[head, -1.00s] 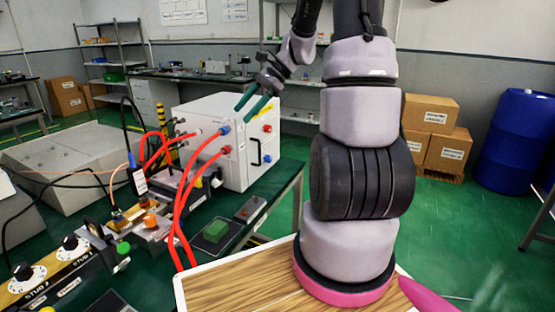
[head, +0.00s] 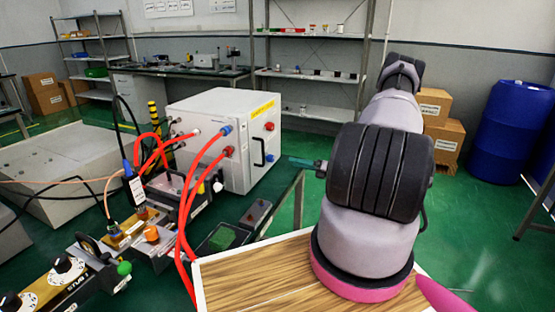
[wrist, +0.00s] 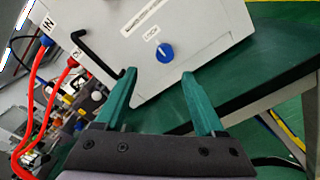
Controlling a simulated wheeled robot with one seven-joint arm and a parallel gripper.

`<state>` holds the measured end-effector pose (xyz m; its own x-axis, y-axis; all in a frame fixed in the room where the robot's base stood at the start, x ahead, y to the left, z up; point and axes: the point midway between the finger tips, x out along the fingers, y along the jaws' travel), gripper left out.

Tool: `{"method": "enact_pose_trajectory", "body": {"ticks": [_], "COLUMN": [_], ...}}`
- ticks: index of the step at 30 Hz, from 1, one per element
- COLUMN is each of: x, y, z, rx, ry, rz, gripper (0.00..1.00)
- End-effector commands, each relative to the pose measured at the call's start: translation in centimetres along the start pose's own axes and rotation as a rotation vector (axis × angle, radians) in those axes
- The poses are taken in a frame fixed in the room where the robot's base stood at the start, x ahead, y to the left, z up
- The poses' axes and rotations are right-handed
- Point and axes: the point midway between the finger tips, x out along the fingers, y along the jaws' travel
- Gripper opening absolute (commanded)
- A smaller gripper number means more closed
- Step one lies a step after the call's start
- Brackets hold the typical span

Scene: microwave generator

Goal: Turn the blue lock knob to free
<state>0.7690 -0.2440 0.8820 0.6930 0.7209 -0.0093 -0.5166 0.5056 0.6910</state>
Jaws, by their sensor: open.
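The blue lock knob (wrist: 165,53) sits on a pale panel of the white cabinet (wrist: 205,35) in the wrist view. A small label, too small to read surely, lies beside it. My gripper (wrist: 158,77) is open and empty. Its two teal fingers point toward the panel, with the knob above and between the fingertips in the picture, apart from them. In the head view only a teal finger (head: 305,163) shows; my arm hides the rest.
A black handle (wrist: 97,48) juts from the cabinet left of the knob. Red hoses (wrist: 42,100) run at the left; they also show in the head view (head: 186,205). Bench equipment (head: 130,225) fills the lower left. Green floor right of the cabinet is open.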

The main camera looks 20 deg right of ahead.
Motion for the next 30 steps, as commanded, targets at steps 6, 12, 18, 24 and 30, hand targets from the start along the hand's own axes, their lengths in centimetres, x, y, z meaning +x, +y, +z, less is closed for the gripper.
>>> {"method": "enact_pose_trajectory", "body": {"ticks": [6, 12, 18, 24, 30], "x": [0.7, 4.3, 8.0, 10.1, 10.6], "y": [-0.7, -0.7, -0.7, -0.8, -0.8], "z": [-0.5, -0.4, -0.3, -0.2, -0.2], "rx": [0.025, 0.023, 0.023, 0.023, 0.023], "ry": [-0.025, -0.022, -0.022, -0.022, -0.022], "rz": [-0.009, -0.006, -0.007, -0.009, -0.010], "gripper": [0.71, 0.71, 0.71, 0.71, 0.71]}}
